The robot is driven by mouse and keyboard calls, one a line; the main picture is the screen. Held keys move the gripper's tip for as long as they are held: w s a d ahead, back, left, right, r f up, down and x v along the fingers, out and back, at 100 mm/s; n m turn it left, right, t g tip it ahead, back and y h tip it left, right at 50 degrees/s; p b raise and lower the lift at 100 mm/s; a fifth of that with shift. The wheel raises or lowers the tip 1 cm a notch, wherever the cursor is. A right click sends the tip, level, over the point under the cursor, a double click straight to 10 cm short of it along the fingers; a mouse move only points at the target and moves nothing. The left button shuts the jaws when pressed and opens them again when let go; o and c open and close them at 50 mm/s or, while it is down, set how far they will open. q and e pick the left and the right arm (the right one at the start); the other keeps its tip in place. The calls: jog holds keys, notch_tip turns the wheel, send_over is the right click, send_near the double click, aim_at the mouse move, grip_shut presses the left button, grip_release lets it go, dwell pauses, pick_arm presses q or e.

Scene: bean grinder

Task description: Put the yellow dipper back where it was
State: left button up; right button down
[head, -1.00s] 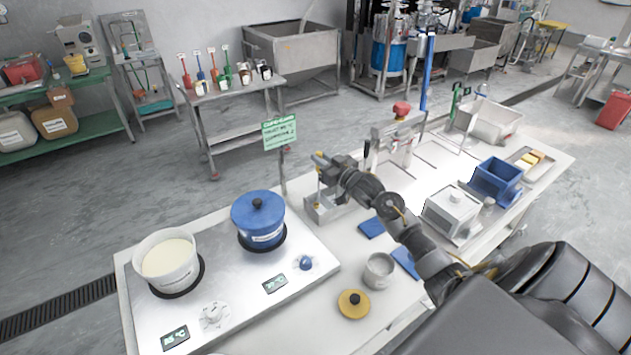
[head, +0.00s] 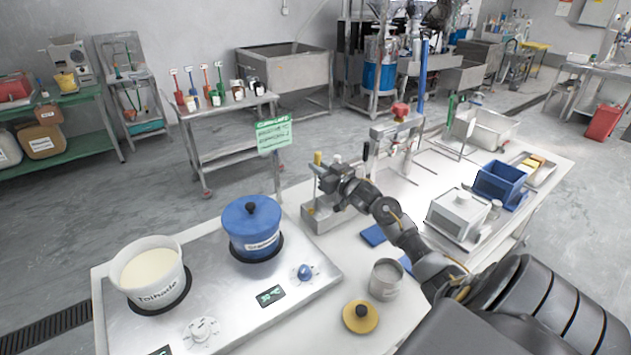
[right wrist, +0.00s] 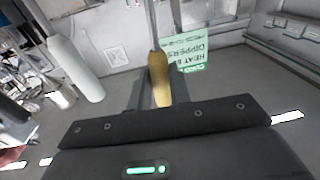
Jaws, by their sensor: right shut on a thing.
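The yellow dipper (head: 318,158) stands about upright in my right gripper (head: 322,172), above a steel box holder (head: 313,220) beside the hot plates. Its thin shaft runs down toward the holder; I cannot tell whether its lower end is inside or only over it. In the right wrist view the yellow handle (right wrist: 159,79) sits between the fingers of the right gripper (right wrist: 155,92), which is shut on it. My left gripper is not in view.
A blue lidded pot (head: 252,228) and a white pot of pale liquid (head: 150,275) stand on the hot-plate unit (head: 235,310). A green sign (head: 274,135) rises behind the holder. A grey cup (head: 386,280) and a yellow lid (head: 360,316) lie in front.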

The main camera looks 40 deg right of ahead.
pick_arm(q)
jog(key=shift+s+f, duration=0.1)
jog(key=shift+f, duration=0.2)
pick_arm(e)
jog(key=f, duration=0.3)
jog(key=shift+s+a+f+g, duration=0.15)
jog(key=shift+a+g, duration=0.05)
jog(key=shift+g, duration=0.1)
jog(key=c, duration=1.7)
grip_release()
jog(key=shift+c, duration=0.2)
jog(key=shift+o, duration=1.2)
jog(key=shift+d+f, duration=0.15)
jog(key=shift+d, duration=0.05)
jog(key=shift+o, duration=0.9)
jog(key=shift+w+d, duration=0.3)
jog(key=shift+w, duration=0.1)
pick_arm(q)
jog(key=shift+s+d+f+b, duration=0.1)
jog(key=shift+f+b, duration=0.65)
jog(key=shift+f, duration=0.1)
pick_arm(e)
jog(key=s, duration=1.2)
jog(key=shift+s+a+r, duration=0.15)
jog(key=shift+a+r, duration=0.15)
jog(key=shift+r, duration=0.15)
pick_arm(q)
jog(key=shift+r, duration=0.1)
pick_arm(e)
jog(key=shift+r, duration=0.1)
